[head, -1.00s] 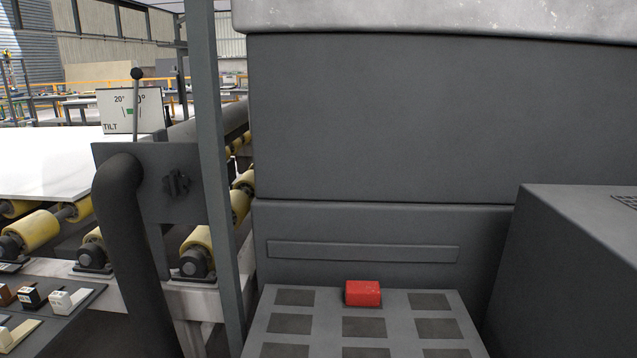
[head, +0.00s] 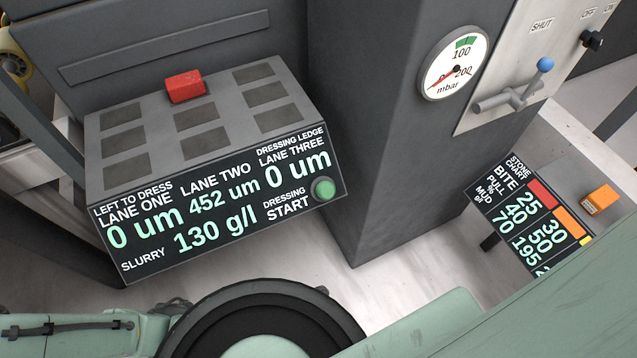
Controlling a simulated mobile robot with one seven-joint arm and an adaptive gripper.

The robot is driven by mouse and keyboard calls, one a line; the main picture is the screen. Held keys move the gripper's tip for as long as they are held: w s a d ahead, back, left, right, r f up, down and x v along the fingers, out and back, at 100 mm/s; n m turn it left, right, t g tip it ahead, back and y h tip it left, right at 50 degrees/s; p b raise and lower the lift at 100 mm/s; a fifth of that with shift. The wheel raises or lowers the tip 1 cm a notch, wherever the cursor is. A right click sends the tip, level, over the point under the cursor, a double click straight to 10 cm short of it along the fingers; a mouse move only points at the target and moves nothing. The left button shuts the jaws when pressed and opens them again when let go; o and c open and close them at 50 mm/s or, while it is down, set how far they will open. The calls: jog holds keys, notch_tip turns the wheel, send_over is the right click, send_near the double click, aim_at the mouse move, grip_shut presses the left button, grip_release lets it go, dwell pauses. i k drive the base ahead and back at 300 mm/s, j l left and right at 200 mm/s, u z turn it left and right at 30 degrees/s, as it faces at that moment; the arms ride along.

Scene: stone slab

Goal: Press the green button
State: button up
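The green button (head: 323,188) is a round green knob in a dark ring, at the right end of the black display panel (head: 150,236) on the front of the dressing ledge. The words "DRESSING START" stand just left of it. The panel reads lane one 0 um, lane two 452 um, lane three 0 um and slurry 130 g/l. Nothing touches the button or covers it in this view. Pale green parts of my own body fill the bottom of the picture. My gripper is not in view.
A red block (head: 185,88) sits at the back of the ledge top among dark square pads. A pressure gauge (head: 454,63) and a blue-knobbed lever (head: 544,66) are at upper right. A stone chart (head: 527,213) and an orange block (head: 599,200) are at right.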

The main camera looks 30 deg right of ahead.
aim_at(325, 190)
jog(key=k+z, duration=0.3)
jog(key=k, duration=0.15)
jog(key=k+z, duration=0.3)
jog(key=k, duration=0.15)
